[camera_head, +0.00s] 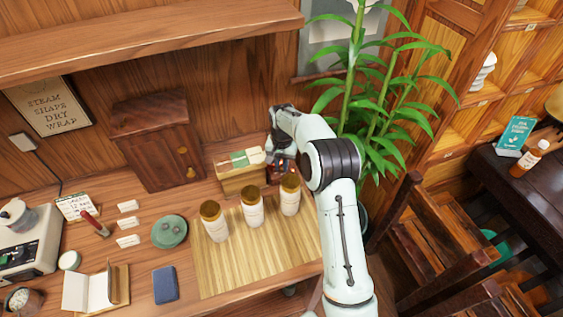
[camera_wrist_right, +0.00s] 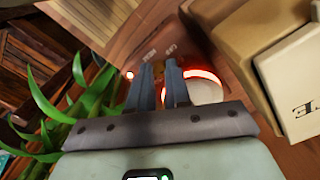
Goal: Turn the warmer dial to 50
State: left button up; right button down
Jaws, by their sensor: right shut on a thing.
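In the right wrist view, the warmer (camera_wrist_right: 207,92) shows as a pale round plate with a glowing red ring, right of my fingers. The dial (camera_wrist_right: 160,68) is a small brassy piece between the fingertips, mostly hidden by them. My right gripper (camera_wrist_right: 160,72) is shut on the dial. In the head view my right gripper (camera_head: 279,168) is at the back of the table, and my arm hides most of the warmer. My left gripper is not in view.
A wooden cabinet (camera_head: 160,145) stands farther left.

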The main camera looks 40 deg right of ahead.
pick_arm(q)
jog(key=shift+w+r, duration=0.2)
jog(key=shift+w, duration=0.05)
pick_arm(e)
jog(key=shift+m, duration=0.7)
jog(key=c, duration=1.1)
grip_release()
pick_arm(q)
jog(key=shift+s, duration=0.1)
